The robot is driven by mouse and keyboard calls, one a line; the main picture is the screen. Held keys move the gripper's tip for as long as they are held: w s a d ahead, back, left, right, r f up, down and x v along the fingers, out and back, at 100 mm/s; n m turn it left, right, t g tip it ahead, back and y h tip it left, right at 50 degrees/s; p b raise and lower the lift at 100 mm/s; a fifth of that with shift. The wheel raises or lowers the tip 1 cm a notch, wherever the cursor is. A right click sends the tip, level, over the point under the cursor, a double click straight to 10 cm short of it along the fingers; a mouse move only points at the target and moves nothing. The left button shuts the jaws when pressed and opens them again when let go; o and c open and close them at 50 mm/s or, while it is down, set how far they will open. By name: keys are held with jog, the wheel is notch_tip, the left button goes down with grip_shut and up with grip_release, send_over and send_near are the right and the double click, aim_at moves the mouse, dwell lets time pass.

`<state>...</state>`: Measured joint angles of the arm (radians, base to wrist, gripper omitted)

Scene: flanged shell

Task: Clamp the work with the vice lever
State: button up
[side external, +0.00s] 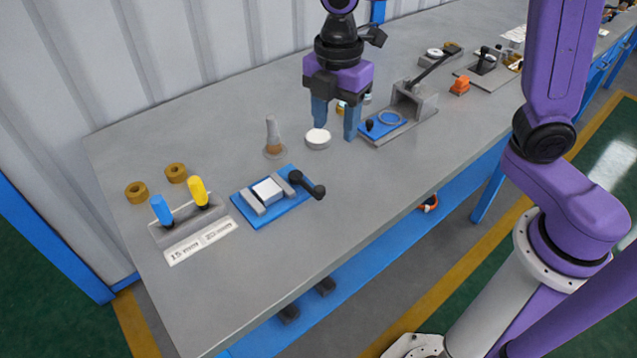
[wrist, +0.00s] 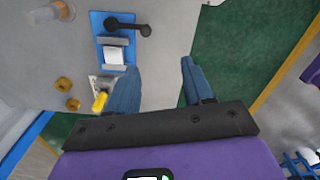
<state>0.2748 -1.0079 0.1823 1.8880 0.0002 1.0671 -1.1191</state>
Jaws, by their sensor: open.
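The vice (side external: 250,215) has a blue base and grey jaws and sits on the bench at the left-centre of the side external view. A white block, the work (side external: 267,190), lies between its jaws. The black vice lever (side external: 310,186) points right, with a round knob at its end. In the wrist view the lever (wrist: 126,28) and white block (wrist: 114,56) show at the upper left, beyond the left finger. My gripper (side external: 336,132) is open and empty, pointing down above the bench, right of and behind the vice. Its two blue fingers (wrist: 158,70) are apart in the wrist view.
A blue-topped fixture (side external: 385,123) stands right. A rack with blue and yellow handles (side external: 188,222) and two brass rings (side external: 176,172) are left. Bench is clear in front of the vice.

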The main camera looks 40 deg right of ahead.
aim_at(319, 190)
jog(key=shift+n, duration=0.6)
jog(key=w+f, duration=0.1)
jog(key=f, duration=0.5)
jog(key=w+f, duration=0.1)
jog(key=f, duration=0.4)
jog(key=w+a+f, duration=0.1)
jog(key=f, duration=0.5)
jog(key=shift+f, duration=0.3)
grip_shut()
